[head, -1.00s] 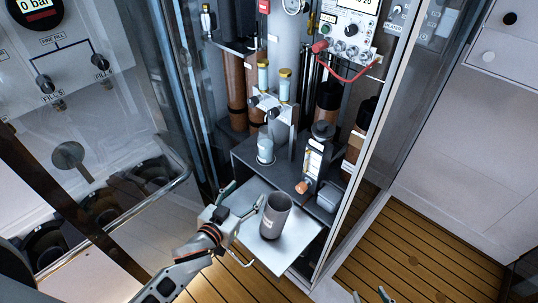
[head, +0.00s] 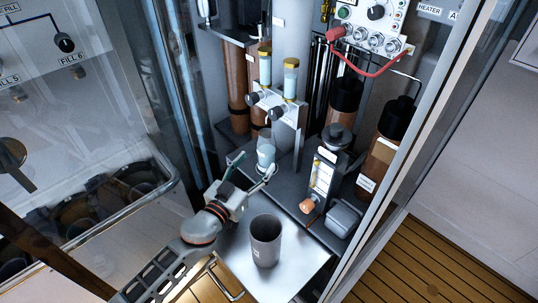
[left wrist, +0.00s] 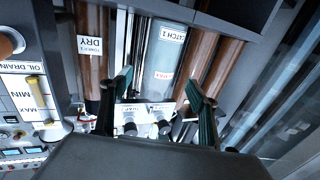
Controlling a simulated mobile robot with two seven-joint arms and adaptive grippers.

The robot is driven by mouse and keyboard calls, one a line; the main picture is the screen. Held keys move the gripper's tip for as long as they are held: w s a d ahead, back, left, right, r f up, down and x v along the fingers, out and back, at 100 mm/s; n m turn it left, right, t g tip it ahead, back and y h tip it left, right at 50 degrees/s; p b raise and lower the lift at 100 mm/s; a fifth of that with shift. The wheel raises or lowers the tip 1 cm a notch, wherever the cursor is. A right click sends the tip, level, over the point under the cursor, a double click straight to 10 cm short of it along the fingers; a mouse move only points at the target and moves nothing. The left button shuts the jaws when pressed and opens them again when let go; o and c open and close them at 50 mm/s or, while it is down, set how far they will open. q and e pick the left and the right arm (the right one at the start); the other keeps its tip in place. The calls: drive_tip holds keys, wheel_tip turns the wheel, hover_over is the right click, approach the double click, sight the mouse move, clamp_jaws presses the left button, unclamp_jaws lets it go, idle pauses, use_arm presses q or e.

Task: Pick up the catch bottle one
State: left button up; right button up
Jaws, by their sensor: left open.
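A clear pale-blue bottle (head: 266,150), apparently catch bottle one, stands upright on the dark shelf (head: 292,180) below two black knobs. My left gripper (head: 254,166) is open with its fingers spread just in front of the bottle. The right finger overlaps the bottle's lower part; I cannot tell whether they touch. I cannot tell if that is the bottle. My right gripper is not in view.
A grey cup (head: 266,240) stands on the pale pull-out tray (head: 300,265) below the shelf. A sight gauge with an orange knob (head: 306,206) is to the right. Two yellow-capped vials (head: 290,78) are above the bottle. The cabinet's glass side and frame bound the left.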

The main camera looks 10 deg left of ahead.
sight(262, 156)
use_arm(q)
drive_tip(key=shift+w+d+f, duration=0.15)
drive_tip(key=shift+w, duration=0.3)
drive_tip(key=shift+w+d+f, duration=0.1)
drive_tip(key=shift+w+f, duration=0.05)
drive_tip(key=shift+w, duration=0.3)
drive_tip(key=shift+x, duration=2.9)
drive_tip(key=c, duration=1.2)
